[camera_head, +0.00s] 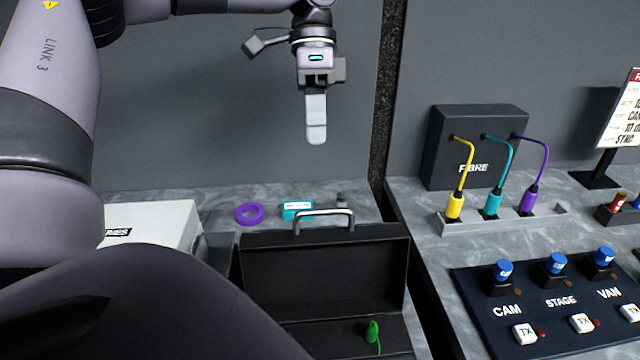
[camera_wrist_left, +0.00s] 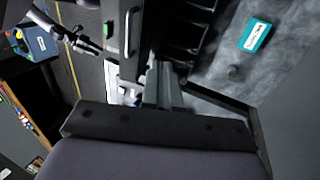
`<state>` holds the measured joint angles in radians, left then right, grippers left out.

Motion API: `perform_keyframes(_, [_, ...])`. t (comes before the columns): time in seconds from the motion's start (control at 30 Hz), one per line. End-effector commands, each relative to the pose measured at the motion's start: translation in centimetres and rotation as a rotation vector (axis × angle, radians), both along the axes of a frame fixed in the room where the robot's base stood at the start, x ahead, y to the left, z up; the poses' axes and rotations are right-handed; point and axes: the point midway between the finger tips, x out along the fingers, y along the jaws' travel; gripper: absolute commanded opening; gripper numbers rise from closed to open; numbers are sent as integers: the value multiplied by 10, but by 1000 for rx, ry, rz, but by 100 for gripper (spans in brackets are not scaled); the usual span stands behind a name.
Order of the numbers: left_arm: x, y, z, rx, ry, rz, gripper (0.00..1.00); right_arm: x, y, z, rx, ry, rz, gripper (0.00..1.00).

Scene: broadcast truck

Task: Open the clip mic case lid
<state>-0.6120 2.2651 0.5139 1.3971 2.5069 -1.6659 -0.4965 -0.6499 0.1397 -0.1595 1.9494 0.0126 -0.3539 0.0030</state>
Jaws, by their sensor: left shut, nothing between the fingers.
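The black clip mic case (camera_head: 325,275) stands low at centre in the head view. Its lid is raised, with the dark inner face toward me and a silver handle (camera_head: 323,213) along its top edge. A green clip mic (camera_head: 372,332) lies in the case below the lid. The handle also shows in the left wrist view (camera_wrist_left: 131,32). My left gripper (camera_head: 316,130) points down above the case and apart from the handle, its fingers shut and empty.
A purple ring (camera_head: 249,213) and a teal box (camera_head: 297,210) lie behind the case. A white box (camera_head: 150,225) stands at left, partly hidden by my arm. At right are a black fibre box (camera_head: 475,145) with coloured cables and a button panel (camera_head: 545,305).

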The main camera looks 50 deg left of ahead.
Motion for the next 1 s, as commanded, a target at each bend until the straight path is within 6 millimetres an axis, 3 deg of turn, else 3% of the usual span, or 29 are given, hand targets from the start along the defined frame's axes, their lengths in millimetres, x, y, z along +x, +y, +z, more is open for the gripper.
perform_keyframes(0.33, [-19,-22,-68,1,4,-2,0,0,0,-4,0,0,0,43])
perform_keyframes(0.63, [-38,-47,-64,0,-2,-1,0,0,0,1,0,0,0,43])
perform_keyframes(1.0, [-43,-53,-65,-1,-1,0,0,0,0,2,-1,0,1,43])
